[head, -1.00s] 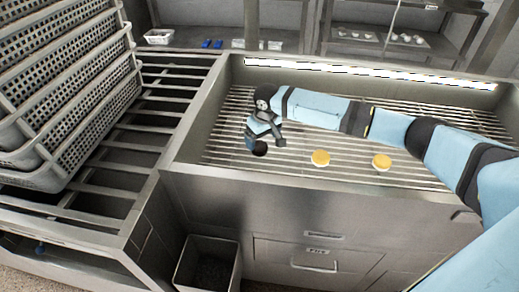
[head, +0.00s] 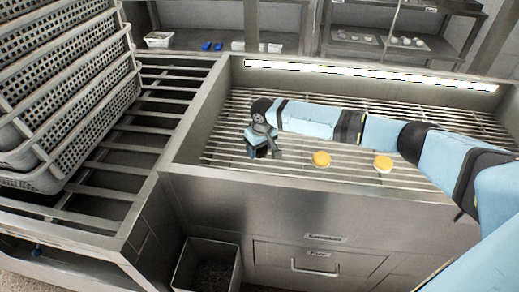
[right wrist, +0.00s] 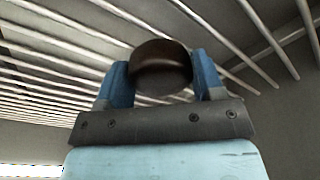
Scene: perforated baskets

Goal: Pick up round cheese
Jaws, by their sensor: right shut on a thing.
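My right gripper (head: 263,152) is over the left part of the slatted metal rack (head: 220,143). In the right wrist view its two blue fingers (right wrist: 160,84) are shut on a dark brown round cheese (right wrist: 160,66), one finger on each side. In the head view the gripper mostly hides this cheese. Whether it still touches the slats is unclear. Two yellow-orange round pieces, a nearer one (head: 321,159) and one further right (head: 383,162), lie on the rack to the right of the gripper. My left gripper is not in view.
Stacked perforated baskets (head: 75,90) stand on the left on another slatted counter (head: 135,130). The rack has raised metal walls around it. An open bin (head: 207,265) is below. Shelves with trays (head: 385,40) are at the back.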

